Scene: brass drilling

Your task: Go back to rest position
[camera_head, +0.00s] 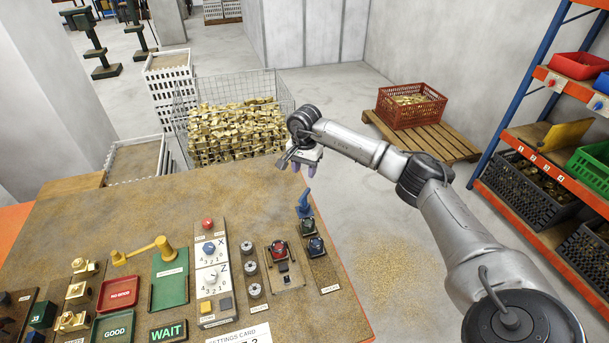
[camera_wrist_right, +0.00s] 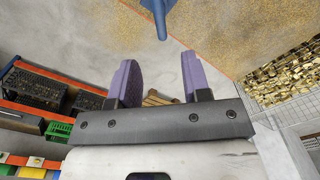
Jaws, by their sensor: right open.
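My right gripper (camera_head: 304,171) is above the far right edge of the worktable (camera_head: 180,200) in the head view, with its arm reaching in from the right. In the right wrist view, its two purple fingers (camera_wrist_right: 158,85) stand apart with nothing between them. A blue upright part (camera_head: 304,204) stands on the table just below the gripper in the head view. A blue part also shows past the fingers at the top of the wrist view (camera_wrist_right: 158,14). My left gripper shows in neither view.
The table holds a red NO GOOD tray (camera_head: 118,293), a green GOOD tray (camera_head: 113,326), a dial panel (camera_head: 212,275) and brass parts. Beyond it stand a wire basket of brass pieces (camera_head: 236,130) and a red crate (camera_head: 410,105) on a pallet. A shelf rack (camera_head: 520,90) is at the right.

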